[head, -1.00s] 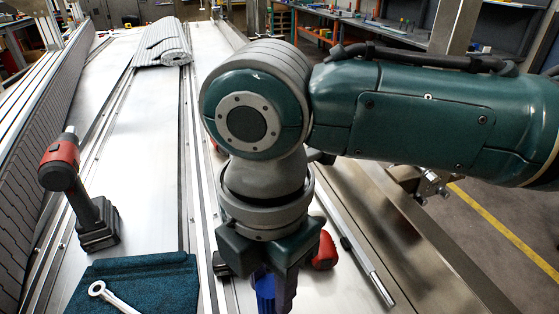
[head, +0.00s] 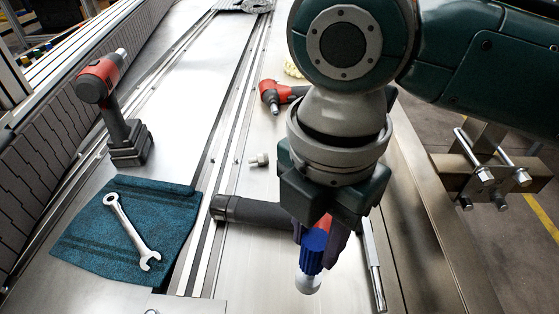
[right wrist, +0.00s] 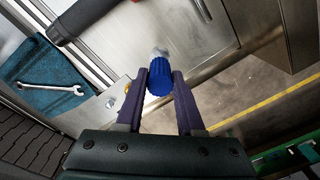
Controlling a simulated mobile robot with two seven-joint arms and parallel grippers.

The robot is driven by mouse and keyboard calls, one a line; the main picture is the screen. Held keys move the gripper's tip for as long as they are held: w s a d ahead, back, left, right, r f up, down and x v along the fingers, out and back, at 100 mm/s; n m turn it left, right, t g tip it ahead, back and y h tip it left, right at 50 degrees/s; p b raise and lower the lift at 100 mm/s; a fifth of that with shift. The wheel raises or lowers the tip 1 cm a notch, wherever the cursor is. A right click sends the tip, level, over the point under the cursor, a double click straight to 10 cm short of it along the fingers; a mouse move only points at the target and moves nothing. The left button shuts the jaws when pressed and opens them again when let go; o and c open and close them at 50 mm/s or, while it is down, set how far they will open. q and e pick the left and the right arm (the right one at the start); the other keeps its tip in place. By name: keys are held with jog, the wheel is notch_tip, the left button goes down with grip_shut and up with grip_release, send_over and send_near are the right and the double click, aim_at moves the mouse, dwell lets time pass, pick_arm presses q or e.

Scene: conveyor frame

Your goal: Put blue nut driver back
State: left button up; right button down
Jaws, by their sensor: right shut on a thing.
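My right gripper (head: 322,238) is shut on the blue nut driver (head: 313,254), whose ribbed blue handle shows below the fingers in the head view. A pale, rounded end points down from it. In the right wrist view the blue handle (right wrist: 159,80) sits between the two dark fingers (right wrist: 159,92), with the light tip beyond it. The nut driver is over the front part of the metal bench; I cannot tell its height above the surface. Its upper part is hidden by the gripper. My left gripper is not in view.
A wrench (head: 131,232) lies on a teal cloth (head: 180,213). A red cordless driver (head: 118,110) stands at left. A dark cylindrical tool (head: 250,211) lies beside my gripper. Another red tool (head: 272,93), a small bolt (head: 259,160) and a metal rod (head: 376,270) lie nearby.

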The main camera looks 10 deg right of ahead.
aim_at(311, 270)
notch_tip(311, 270, down, 4)
jog(key=shift+f+b, duration=0.1)
jog(key=shift+b, duration=0.2)
jog(key=shift+f+b, duration=0.45)
jog(key=shift+f, duration=1.4)
